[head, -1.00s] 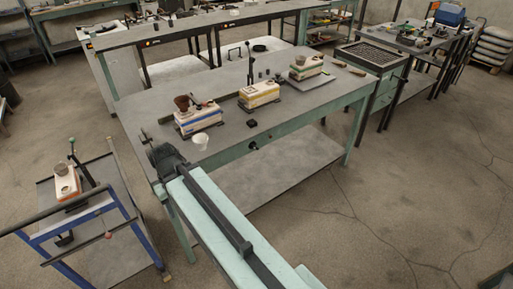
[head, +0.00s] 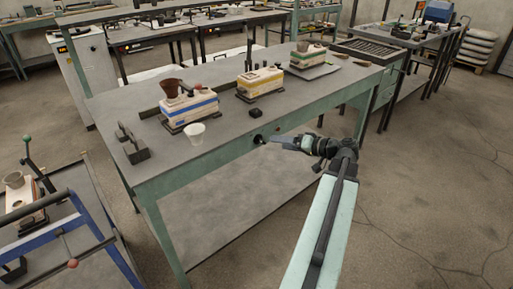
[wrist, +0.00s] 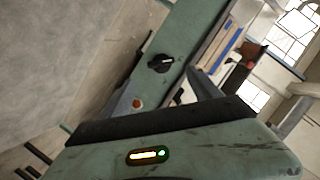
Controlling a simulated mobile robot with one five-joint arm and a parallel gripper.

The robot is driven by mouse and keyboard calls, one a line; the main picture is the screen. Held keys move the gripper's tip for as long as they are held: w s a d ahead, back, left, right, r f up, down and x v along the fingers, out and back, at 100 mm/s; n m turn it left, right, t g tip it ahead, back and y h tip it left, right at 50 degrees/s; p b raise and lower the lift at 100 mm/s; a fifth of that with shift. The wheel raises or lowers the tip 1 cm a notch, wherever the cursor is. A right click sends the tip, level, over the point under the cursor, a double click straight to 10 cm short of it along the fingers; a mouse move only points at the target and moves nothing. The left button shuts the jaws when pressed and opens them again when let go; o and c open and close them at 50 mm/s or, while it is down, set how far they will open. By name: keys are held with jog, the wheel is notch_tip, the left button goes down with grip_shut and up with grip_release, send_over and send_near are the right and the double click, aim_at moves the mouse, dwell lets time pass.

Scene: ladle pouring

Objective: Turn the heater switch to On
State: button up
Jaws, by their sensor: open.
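The heater switch is a black round knob (head: 258,140) on the green front edge of the workbench in the head view. In the wrist view the knob (wrist: 161,63) shows a short white pointer mark toward the picture's right. A small orange round light or button (wrist: 137,103) sits beside it on the same panel. My gripper (head: 270,139) is close to the knob, on its right in the head view. The gripper is open and holds nothing. I cannot tell whether a finger touches the knob.
The workbench (head: 110,104) carries a blue-striped unit (head: 190,110), a yellow-striped unit (head: 260,83), a green-striped unit (head: 308,57) and a white cup (head: 195,134). A blue-framed cart (head: 55,237) stands at left. The floor at right is clear.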

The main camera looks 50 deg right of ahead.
aim_at(260, 140)
jog(key=b+x, duration=0.2)
jog(key=x, duration=0.6)
jog(key=shift+r, duration=0.15)
